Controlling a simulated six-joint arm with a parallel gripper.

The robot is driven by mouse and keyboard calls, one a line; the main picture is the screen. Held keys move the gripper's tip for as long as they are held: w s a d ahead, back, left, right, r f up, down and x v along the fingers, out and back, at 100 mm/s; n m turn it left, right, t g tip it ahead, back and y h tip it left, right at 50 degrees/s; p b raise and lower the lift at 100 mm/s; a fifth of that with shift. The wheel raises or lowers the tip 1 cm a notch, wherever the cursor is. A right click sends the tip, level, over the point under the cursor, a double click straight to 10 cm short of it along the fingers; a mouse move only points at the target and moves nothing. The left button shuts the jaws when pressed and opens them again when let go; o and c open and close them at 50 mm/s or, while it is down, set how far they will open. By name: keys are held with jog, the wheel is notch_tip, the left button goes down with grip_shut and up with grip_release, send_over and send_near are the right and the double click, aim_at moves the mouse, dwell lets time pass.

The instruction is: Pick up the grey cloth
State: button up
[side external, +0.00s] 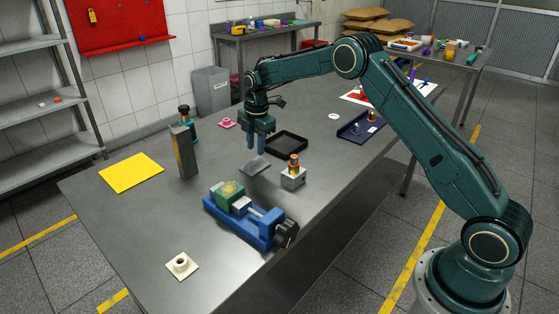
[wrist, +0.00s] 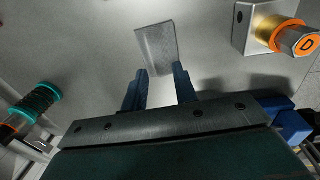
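The grey cloth (side external: 255,165) is a small flat rectangle on the metal table, below my gripper. It also shows in the wrist view (wrist: 157,45), with its near end close to my fingertips. My gripper (side external: 256,151) points down over the table, just above the cloth's far side. In the wrist view my two blue fingers (wrist: 160,71) stand apart with nothing seen clamped between them. Whether a fingertip touches the cloth, I cannot tell.
A grey block with an orange-topped fitting (side external: 293,176) stands right of the cloth. A blue vise (side external: 248,220) is in front, a black tray (side external: 287,143) behind. A tall block (side external: 184,152) and a yellow sheet (side external: 132,172) are left. The table's left front is mostly clear.

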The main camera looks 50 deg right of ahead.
aim_at(255, 159)
jog(key=shift+f, duration=0.2)
jog(key=shift+w+d+f, duration=0.1)
jog(key=shift+w+f, duration=0.05)
jog(key=shift+f, duration=1.1)
jog(key=shift+w+f, duration=0.15)
jog(key=shift+f, duration=1.05)
jog(key=shift+c, duration=0.2)
grip_shut()
